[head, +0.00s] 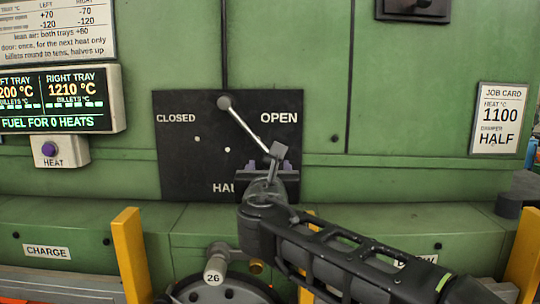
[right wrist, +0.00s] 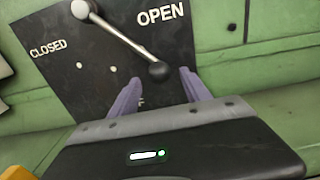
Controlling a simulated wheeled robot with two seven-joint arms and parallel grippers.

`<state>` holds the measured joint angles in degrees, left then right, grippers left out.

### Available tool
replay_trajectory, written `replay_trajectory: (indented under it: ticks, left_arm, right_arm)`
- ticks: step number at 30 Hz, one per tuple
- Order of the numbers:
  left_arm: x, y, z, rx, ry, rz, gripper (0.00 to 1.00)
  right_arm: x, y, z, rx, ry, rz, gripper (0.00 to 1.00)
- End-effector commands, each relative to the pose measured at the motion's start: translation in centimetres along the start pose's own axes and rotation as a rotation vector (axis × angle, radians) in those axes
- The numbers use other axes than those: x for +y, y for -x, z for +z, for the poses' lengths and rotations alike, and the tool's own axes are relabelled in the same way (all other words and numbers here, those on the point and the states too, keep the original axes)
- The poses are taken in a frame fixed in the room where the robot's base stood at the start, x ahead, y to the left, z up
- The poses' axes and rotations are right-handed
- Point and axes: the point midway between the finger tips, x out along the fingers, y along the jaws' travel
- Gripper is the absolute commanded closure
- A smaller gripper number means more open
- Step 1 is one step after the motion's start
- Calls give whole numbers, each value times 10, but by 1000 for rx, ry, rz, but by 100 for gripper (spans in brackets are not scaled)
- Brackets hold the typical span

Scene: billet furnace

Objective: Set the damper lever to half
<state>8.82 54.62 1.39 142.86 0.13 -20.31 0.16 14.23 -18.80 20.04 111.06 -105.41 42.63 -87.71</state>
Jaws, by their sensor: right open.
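The damper lever (head: 248,127) is a pale rod on a black plate (head: 175,170) marked CLOSED, OPEN and HALF. It runs from a round grey pivot at the top down to the right, on the OPEN side. In the head view its lower end is hidden behind my right gripper (head: 269,164). In the right wrist view the lever (right wrist: 118,38) ends in a dark round knob (right wrist: 158,72). The open purple fingers of my right gripper (right wrist: 160,79) stand either side of this knob; I cannot tell if they touch it. My left gripper is not in view.
A job card (head: 498,120) at right reads 1100 and HALF. A tray display (head: 60,98) and a HEAT button (head: 49,149) are at left.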

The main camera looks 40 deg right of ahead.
Motion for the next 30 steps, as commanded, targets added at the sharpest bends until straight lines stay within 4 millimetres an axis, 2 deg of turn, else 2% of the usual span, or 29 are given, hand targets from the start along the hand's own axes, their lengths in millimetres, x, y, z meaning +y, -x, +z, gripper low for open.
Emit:
replay_trajectory:
  ticks: [11, 17, 24, 30]
  left_arm:
    - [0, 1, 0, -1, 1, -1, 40]
    - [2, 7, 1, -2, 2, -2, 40]
    - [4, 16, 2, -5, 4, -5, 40]
    - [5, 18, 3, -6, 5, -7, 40]
  right_arm:
    - [0, -4, 0, 1, 0, 0, 44]
    - [0, -26, 1, 3, 0, 0, 44]
    - [1, -63, 1, 3, -1, 1, 44]
    - [0, -78, 0, 2, -1, 0, 44]
